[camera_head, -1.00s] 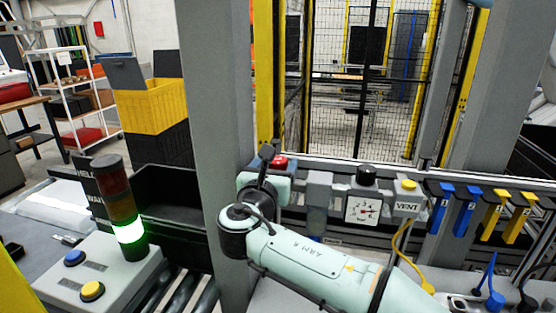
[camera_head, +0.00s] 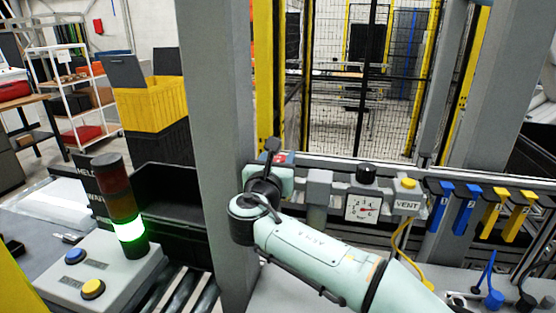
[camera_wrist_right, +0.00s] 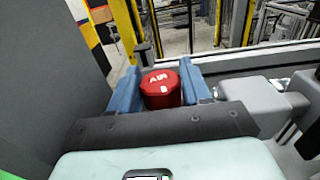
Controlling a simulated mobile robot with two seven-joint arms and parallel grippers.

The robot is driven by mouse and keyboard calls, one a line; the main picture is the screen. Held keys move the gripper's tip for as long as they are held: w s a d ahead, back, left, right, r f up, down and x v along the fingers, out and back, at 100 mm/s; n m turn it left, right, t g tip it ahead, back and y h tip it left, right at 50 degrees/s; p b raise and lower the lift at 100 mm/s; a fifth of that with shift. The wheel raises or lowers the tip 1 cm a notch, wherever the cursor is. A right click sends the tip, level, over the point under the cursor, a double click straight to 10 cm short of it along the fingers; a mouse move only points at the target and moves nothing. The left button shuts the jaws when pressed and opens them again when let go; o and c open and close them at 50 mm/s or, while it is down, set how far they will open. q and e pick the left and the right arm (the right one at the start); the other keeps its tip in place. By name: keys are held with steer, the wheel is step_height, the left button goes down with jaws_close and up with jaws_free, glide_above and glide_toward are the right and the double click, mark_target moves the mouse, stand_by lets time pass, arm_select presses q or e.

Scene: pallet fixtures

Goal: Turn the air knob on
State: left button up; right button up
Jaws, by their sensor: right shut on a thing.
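The air knob (camera_wrist_right: 161,88) is a red round cap with white "AIR" lettering in the right wrist view. My right gripper (camera_wrist_right: 160,84) is shut on it, with one blue finger on each side. In the head view only a little of the red knob (camera_head: 281,158) shows behind my right gripper (camera_head: 274,157) and wrist. The pressure gauge (camera_head: 362,208) has a white face and a red needle; its reading is too small to tell. My left gripper is not in view.
A grey post (camera_head: 220,150) stands close to the left of my right arm. A black regulator knob (camera_head: 366,173) and a yellow VENT button (camera_head: 408,184) are to the right. A lit green stack light (camera_head: 129,229) stands on a button box at the left.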

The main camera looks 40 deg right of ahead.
steer(key=n+t+y+b, duration=0.1)
steer(key=n+t+y, duration=0.2)
steer(key=y, duration=0.1)
steer(key=shift+s+d+n+t, duration=0.1)
steer(key=shift+n+t, duration=0.2)
steer(key=shift+n+t+y, duration=0.7)
steer(key=shift+n+y, duration=0.3)
steer(key=shift+y, duration=0.8)
steer(key=o, duration=1)
